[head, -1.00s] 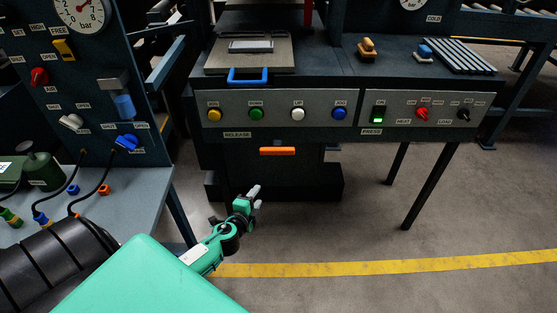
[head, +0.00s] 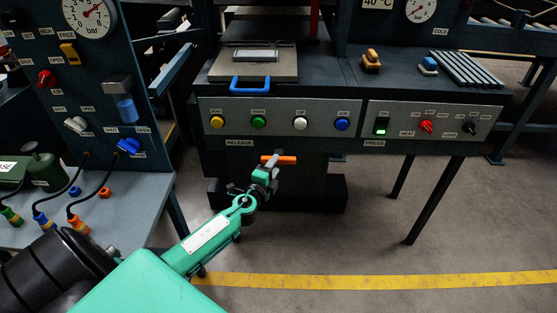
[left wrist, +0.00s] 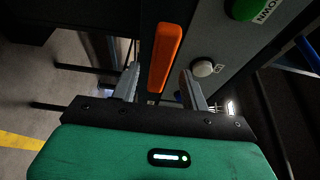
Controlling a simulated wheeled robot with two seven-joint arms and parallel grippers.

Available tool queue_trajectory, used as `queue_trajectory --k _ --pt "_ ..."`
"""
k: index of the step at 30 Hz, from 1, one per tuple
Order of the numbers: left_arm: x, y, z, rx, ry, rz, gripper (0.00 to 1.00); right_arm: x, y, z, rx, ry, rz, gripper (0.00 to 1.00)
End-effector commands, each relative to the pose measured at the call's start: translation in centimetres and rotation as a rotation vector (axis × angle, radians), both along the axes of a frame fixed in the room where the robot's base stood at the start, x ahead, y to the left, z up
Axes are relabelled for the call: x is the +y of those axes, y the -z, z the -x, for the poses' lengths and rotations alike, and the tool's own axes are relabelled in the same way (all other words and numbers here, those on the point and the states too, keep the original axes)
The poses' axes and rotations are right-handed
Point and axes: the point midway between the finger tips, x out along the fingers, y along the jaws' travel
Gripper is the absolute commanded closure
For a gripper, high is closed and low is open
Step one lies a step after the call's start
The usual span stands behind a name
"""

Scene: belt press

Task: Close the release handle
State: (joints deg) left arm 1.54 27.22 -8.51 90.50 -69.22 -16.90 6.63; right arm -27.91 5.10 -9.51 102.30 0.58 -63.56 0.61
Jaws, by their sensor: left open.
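The release handle is an orange bar (head: 279,160) below the RELEASE label on the front of the press. It lies level in the head view. My left gripper (head: 265,170) is just in front of it and covers part of its left half. In the left wrist view the orange handle (left wrist: 165,58) runs between the two fingers of the open gripper (left wrist: 160,88), with a gap on either side. I cannot tell whether a finger touches it. My right gripper is in no view.
A panel with yellow, green, white and blue buttons (head: 300,124) sits just above the handle. A blue tray handle (head: 250,86) sticks out higher up. A side bench with a valve panel (head: 85,95) stands at the left. The floor before the press is open.

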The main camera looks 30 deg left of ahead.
Motion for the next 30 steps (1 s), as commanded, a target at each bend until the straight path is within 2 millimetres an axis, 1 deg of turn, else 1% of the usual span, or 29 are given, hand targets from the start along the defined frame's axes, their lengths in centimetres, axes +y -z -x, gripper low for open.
queue_trajectory --k 1,3,9,13,21,23,24,26,28,30 --pt "0.2 -0.1 -0.9 -0.002 -0.001 0.000 0.55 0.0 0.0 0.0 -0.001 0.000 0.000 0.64" --pt "0.3 -0.1 -1.8 -0.002 -0.002 0.000 0.55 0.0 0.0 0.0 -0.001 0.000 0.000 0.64" --pt "0.5 0.0 -3.6 0.001 0.000 0.000 0.55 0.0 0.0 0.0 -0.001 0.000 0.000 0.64" --pt "0.6 0.0 -4.0 0.000 0.000 0.001 0.55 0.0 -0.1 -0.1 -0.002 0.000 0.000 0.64" --pt "0.6 0.0 -4.1 0.001 0.000 0.001 0.55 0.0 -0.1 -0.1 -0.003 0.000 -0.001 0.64" --pt "0.6 0.0 -4.1 0.001 0.000 0.000 0.66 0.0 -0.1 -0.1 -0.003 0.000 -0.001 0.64" --pt "0.6 0.0 -4.1 0.001 0.000 0.001 0.74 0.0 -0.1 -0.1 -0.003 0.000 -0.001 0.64" --pt "0.6 0.0 -4.1 0.001 0.000 0.000 0.86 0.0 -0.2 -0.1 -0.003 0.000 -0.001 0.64" --pt "0.6 0.0 -4.0 0.001 0.000 0.000 1.00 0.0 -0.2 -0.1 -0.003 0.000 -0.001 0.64" --pt "0.6 0.0 -4.0 0.001 -0.001 0.000 1.00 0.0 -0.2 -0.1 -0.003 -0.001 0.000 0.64"
